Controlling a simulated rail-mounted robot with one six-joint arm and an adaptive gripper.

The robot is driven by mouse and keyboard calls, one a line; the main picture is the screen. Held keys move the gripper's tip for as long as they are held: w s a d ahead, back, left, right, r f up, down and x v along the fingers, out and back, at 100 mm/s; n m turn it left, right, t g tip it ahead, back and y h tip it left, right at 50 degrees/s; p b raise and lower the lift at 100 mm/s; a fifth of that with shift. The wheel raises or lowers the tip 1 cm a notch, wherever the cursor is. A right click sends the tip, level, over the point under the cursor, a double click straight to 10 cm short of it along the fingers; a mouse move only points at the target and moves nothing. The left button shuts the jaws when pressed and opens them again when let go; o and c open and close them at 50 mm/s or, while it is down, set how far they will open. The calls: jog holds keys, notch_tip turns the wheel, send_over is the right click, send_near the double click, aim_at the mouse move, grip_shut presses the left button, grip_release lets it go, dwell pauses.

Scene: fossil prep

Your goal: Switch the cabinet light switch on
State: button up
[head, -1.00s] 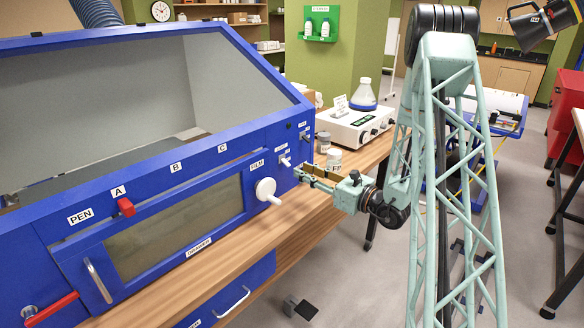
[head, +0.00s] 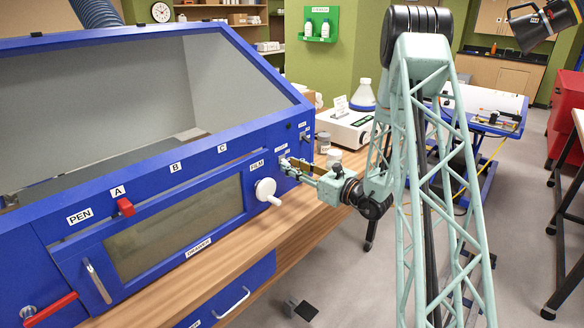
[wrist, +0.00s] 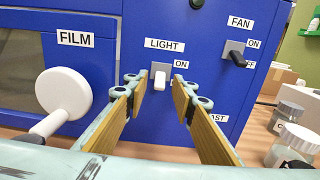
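The light switch (wrist: 160,81) is a white toggle on a grey plate, under the LIGHT label on the blue cabinet (head: 238,148). Its toggle points down, away from the ON mark at its upper right. My gripper (wrist: 160,88) is open, with one finger on each side of the toggle and a gap to both. Contact with the panel cannot be told. In the head view my gripper (head: 291,168) is at the cabinet's right end and largely hides the switch.
The fan switch (wrist: 236,58) with a black toggle is at upper right. A white knob with a handle (wrist: 64,95) is on the left under FILM. Jars (wrist: 291,145) stand on the wooden bench at right. A dark knob (wrist: 196,3) is above the switch.

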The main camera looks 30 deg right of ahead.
aim_at(284, 160)
jog(key=shift+c, duration=0.3)
grip_shut()
jog(key=shift+r+g+p, duration=0.25)
jog(key=shift+g+p, duration=0.05)
jog(key=shift+p, duration=0.2)
jog(key=shift+s+r+g+h+p, duration=0.1)
jog(key=shift+r+g+h+p, duration=0.35)
jog(key=shift+p, duration=0.7)
jog(key=r+g+p, duration=0.1)
jog(key=g+p, duration=0.1)
jog(key=g+h+p, duration=0.1)
jog(key=g+p, duration=0.1)
jog(key=p, duration=0.1)
jog(key=shift+r, duration=0.35)
jog(key=shift+p, duration=0.45)
jog(key=g+p, duration=0.1)
jog(key=p, duration=0.2)
jog(key=r+g+h+p, duration=0.1)
jog(key=p, duration=0.2)
jog(key=shift+w+a+r+g, duration=0.1)
jog(key=shift+w+r+g, duration=0.05)
jog(key=shift+w+g, duration=0.25)
jog(key=shift+w+g+h+p, duration=0.15)
jog(key=shift+g+h+p, duration=0.35)
jog(key=shift+p, duration=1.25)
